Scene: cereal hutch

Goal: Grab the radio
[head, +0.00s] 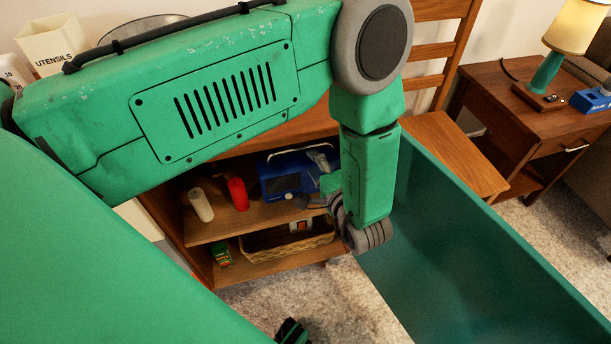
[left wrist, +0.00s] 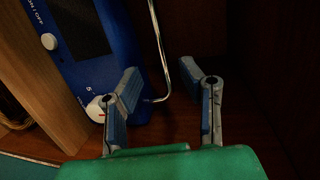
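The blue radio (head: 281,178) with a dark front and a silver carrying handle sits on the upper shelf of the wooden hutch. In the left wrist view the radio (left wrist: 72,35) fills the upper left, tilted in the picture, with white knobs. My left gripper (head: 314,180) is at the radio's right end in the head view, partly hidden by my wrist. In the left wrist view my left gripper (left wrist: 160,72) is open, its two fingers apart. The silver handle (left wrist: 157,45) runs between the fingers; contact cannot be told. My right gripper is not clearly visible.
A white cylinder (head: 201,204) and a red one (head: 238,193) stand left of the radio. A wicker basket (head: 262,246) and a small green packet (head: 221,254) are on the lower shelf. A wooden chair (head: 455,150) and a side table (head: 515,115) with a lamp stand at right.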

